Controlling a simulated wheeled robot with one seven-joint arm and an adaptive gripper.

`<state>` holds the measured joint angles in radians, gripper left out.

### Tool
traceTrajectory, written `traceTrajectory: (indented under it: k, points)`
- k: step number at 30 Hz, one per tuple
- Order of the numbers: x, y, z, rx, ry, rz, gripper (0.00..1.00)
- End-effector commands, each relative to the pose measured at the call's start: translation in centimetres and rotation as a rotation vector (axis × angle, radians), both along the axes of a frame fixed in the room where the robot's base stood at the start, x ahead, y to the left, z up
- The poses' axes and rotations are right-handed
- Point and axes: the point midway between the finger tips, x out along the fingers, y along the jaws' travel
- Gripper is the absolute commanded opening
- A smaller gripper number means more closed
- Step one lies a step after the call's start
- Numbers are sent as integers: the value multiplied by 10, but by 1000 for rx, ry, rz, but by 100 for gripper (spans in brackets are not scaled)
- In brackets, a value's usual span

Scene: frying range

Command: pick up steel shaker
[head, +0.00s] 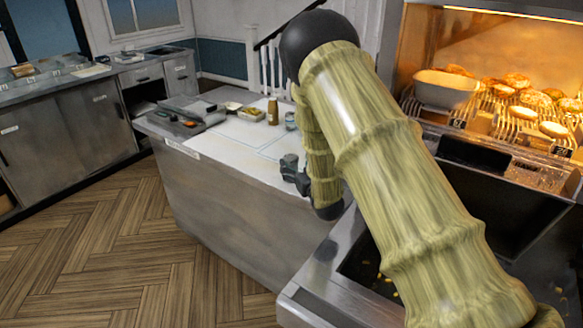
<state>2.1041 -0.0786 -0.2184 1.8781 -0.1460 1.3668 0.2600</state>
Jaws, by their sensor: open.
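A small grey cylinder (290,159), which looks like the steel shaker, stands on the white-topped counter (230,145) near its right edge. My gripper (290,172) is open, dark and low over the counter, right at this cylinder. Its fingers overlap the cylinder's lower part in the head view, so I cannot tell whether the cylinder is between them or just beyond them. My arm crosses the right half of the view and hides part of the counter's right end.
A blue-grey jar (290,120) and a brown bottle (273,111) stand farther back on the counter. A fryer (325,275) is in front at right, below a lit food display (510,95). Wooden floor at left is clear.

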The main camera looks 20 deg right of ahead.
Motion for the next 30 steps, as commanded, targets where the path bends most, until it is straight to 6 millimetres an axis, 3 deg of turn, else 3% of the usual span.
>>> traceTrajectory:
  k: [12, 23, 30]
  points:
    - [43, 5, -1, 0, 1, 0, 73]
    - [50, 6, -2, 0, 0, 0, 73]
    - [50, 6, -2, 0, 0, -1, 30]
